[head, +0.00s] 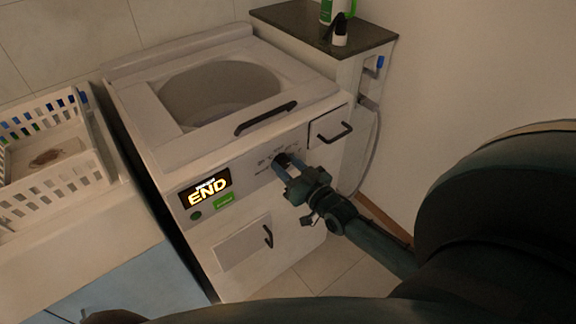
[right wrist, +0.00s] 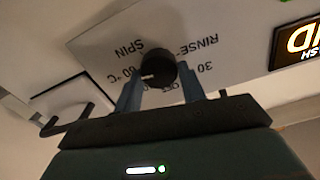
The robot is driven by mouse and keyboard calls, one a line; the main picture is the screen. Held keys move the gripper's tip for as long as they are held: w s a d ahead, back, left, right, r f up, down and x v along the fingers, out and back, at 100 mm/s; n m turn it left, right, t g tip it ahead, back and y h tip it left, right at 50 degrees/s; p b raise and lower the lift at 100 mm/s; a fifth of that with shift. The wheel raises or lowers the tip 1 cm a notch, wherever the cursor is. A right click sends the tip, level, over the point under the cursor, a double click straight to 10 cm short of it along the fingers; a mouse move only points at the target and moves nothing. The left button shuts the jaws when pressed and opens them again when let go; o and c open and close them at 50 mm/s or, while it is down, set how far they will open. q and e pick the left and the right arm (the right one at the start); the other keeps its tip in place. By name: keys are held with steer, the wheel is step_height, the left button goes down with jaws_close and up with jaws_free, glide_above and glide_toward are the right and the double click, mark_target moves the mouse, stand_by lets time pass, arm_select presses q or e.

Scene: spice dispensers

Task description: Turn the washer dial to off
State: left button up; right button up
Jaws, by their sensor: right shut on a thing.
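The washer (head: 215,150) stands against the wall in the head view, its display (head: 207,188) reading END. Its dial (right wrist: 158,68) is a round black knob on the light front panel. Labels around it read SPIN, RINSE, 30 and 60 °C; another is partly hidden by the gripper. A pale mark on the knob points left in the wrist view, near the 60 °C label. My right gripper (head: 287,170) is at the panel, its blue fingers shut on the dial from both sides; it also shows in the wrist view (right wrist: 160,82). My left gripper is out of view.
A black drawer handle (head: 333,133) is right of the dial, and a lid handle (head: 266,118) is above it. A green button (head: 225,200) sits below the display. A white basket (head: 45,145) stands left. A dark shelf with bottles (head: 320,28) is behind.

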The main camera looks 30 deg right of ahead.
steer(key=shift+n, duration=0.3)
steer(key=n+p, duration=0.2)
steer(key=n, duration=0.1)
steer(key=shift+a+n, duration=0.1)
steer(key=shift+n, duration=0.2)
steer(key=n, duration=0.5)
steer(key=shift+a+p, duration=0.1)
steer(key=shift+p, duration=0.25)
steer(key=n, duration=0.5)
steer(key=shift+f+n, duration=0.2)
steer(key=shift+n, duration=0.2)
steer(key=shift+n+b, duration=0.85)
steer(key=shift+n, duration=1.45)
steer(key=o, duration=1)
